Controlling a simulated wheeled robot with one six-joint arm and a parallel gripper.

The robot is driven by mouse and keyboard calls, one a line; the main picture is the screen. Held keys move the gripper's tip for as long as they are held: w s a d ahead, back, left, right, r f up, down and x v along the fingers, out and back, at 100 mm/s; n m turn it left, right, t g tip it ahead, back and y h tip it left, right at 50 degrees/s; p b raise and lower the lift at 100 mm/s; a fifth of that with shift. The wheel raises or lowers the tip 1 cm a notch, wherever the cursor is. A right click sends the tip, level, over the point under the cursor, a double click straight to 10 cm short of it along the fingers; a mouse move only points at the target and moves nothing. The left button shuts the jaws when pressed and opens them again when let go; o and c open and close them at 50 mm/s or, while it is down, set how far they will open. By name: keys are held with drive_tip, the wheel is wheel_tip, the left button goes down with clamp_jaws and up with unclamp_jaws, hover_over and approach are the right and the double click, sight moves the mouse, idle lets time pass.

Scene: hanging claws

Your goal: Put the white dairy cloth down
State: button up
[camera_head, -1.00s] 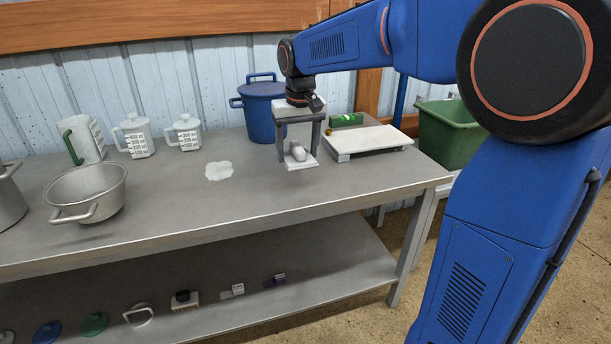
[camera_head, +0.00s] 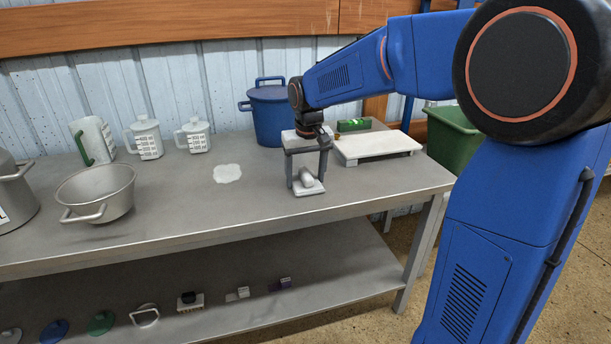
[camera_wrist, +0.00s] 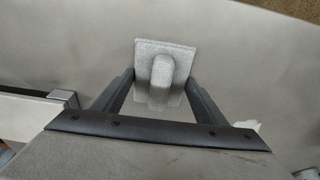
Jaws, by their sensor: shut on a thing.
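The white dairy cloth (camera_head: 309,187) is a small flat square with a raised fold on top. My gripper (camera_head: 307,176) points down over the bench, with its two dark fingers on either side of the fold, shut on it. In the wrist view the cloth (camera_wrist: 163,66) shows between the fingertips (camera_wrist: 162,88), its flat part spreading beyond them. The cloth is low over the grey bench top (camera_head: 255,210), near the right part of the bench; I cannot tell whether it touches.
A white irregular patch (camera_head: 227,173) lies left of the cloth. White jugs (camera_head: 146,139) and a metal pan (camera_head: 97,192) are left. The bench in front is clear.

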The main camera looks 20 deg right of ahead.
sight(307, 175)
drive_tip(key=shift+f, duration=0.1)
drive_tip(key=o, duration=1.1)
drive_tip(key=shift+c, duration=0.2)
drive_tip(key=r, duration=0.3)
drive_tip(key=s+r, duration=0.1)
drive_tip(key=r, duration=0.7)
drive_tip(key=shift+s+r, duration=0.15)
drive_tip(key=shift+s, duration=0.15)
drive_tip(key=s+d+f+t, duration=0.1)
drive_tip(key=s+d, duration=0.1)
drive_tip(key=s, duration=0.7)
drive_tip(key=s+d+f, duration=0.1)
drive_tip(key=s+d, duration=0.2)
drive_tip(key=s, duration=0.5)
drive_tip(key=s+d+f+t, duration=0.2)
drive_tip(key=s+f, duration=0.8)
drive_tip(key=s, duration=0.4)
drive_tip(key=shift+s+f, duration=0.3)
drive_tip(key=shift+s, duration=0.1)
